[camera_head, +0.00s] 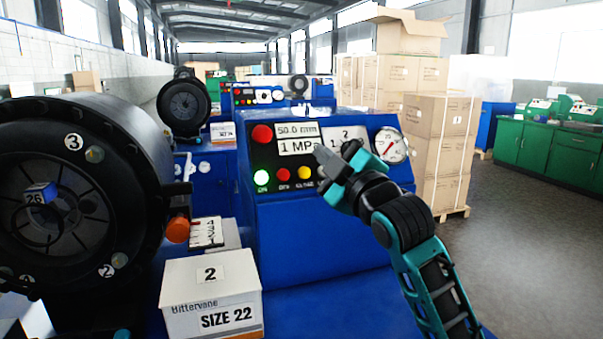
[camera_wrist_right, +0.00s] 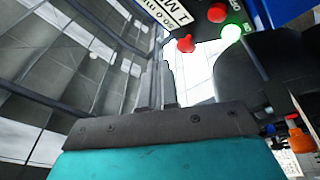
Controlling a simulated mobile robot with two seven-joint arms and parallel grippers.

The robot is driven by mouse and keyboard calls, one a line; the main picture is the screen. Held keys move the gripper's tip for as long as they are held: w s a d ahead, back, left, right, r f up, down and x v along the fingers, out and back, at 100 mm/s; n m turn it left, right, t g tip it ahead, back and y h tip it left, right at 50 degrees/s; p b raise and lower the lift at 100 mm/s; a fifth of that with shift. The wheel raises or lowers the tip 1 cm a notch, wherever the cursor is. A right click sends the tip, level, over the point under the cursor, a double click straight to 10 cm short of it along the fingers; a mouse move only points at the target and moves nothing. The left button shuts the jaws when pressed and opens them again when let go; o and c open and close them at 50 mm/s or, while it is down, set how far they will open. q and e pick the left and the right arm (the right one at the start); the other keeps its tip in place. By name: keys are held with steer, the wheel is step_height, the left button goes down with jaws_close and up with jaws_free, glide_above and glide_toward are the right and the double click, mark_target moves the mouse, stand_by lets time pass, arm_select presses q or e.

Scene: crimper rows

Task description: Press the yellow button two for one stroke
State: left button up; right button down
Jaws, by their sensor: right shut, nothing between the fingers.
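The control panel (camera_head: 262,150) on the blue machine carries a row of buttons. A lit green button (camera_head: 261,177), a red button (camera_head: 283,174) and a yellow button (camera_head: 304,173) show, the yellow one with a label reading CLOSE below it. The panel right of the yellow button is partly hidden by my right gripper (camera_head: 322,156). The gripper is shut and empty, its tips in front of the panel, up and right of the yellow button. In the right wrist view the closed fingers (camera_wrist_right: 161,85) show, with the green button (camera_wrist_right: 231,32); no yellow button shows there. My left gripper is not seen.
A larger red button (camera_head: 262,134), a display (camera_head: 297,138) reading 50.0 mm and 1 MPa, and a gauge (camera_head: 391,146) are on the panel. A black crimper head (camera_head: 135,165) stands left. A white box (camera_head: 211,296) marked 2 sits in front. Cartons (camera_head: 440,150) stand behind.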

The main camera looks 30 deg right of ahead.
mark_target(304, 173)
steer(key=w+d+f+b, duration=0.1)
steer(key=w+f+b, duration=0.3)
steer(key=w, duration=0.3)
steer(key=shift+d+f, duration=0.3)
steer(key=shift+f, duration=0.1)
steer(key=shift+w, duration=0.1)
stand_by(0.6)
stand_by(1.1)
steer(key=shift+w+d+f, duration=0.1)
steer(key=shift+w+f, duration=0.2)
steer(key=shift+w, duration=0.05)
steer(key=shift+w+d+f, duration=0.1)
steer(key=shift+w+f, duration=0.15)
steer(key=shift+w, duration=0.1)
stand_by(1.0)
steer(key=shift+r, duration=0.1)
steer(key=shift+s+r+p, duration=0.4)
steer(key=shift+s+p, duration=0.3)
steer(key=shift+p, duration=0.05)
